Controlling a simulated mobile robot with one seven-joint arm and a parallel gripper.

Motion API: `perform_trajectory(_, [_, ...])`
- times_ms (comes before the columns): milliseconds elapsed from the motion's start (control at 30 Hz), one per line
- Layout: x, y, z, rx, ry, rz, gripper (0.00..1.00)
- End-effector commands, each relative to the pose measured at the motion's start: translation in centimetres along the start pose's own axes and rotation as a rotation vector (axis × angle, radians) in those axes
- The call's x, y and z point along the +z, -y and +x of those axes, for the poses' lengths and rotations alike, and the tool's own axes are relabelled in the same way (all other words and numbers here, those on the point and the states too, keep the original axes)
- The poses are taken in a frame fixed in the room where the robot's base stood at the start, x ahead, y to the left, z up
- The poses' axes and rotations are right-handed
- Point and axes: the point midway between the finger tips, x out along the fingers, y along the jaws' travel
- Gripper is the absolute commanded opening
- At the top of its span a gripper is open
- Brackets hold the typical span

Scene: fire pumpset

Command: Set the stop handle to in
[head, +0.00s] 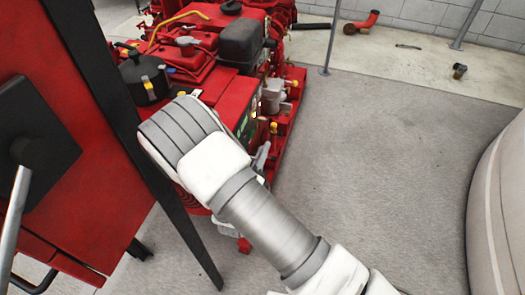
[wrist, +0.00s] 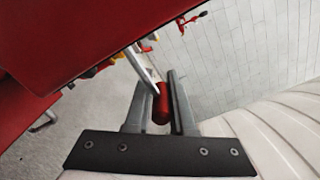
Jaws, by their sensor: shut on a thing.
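In the wrist view, my gripper (wrist: 161,82) is shut on the stop handle (wrist: 161,106), a dark red cylindrical grip between its two grey fingers. A thin pale rod runs from this grip up and left toward red machinery. Whether the handle is in or out cannot be read from these views. In the head view, my white and grey arm reaches up to the red engine (head: 225,95) and hides the gripper and the handle.
A red cabinet (head: 75,190) with a black post (head: 100,85) and a grey lever (head: 13,215) stands close at left. A large pale rounded body (head: 503,200) is at right. Grey floor (head: 385,150) between is clear. A thin grey post (head: 333,38) stands behind.

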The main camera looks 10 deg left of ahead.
Motion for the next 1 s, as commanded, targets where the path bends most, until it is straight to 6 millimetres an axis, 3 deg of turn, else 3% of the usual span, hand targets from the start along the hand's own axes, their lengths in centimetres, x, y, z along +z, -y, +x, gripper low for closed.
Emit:
perform_trajectory(767, [0.3,0.3,0.1,-0.009,0.005,0.006,0.00])
perform_trajectory(1000, [2.2,-0.7,0.2,-0.010,0.008,0.008,0.00])
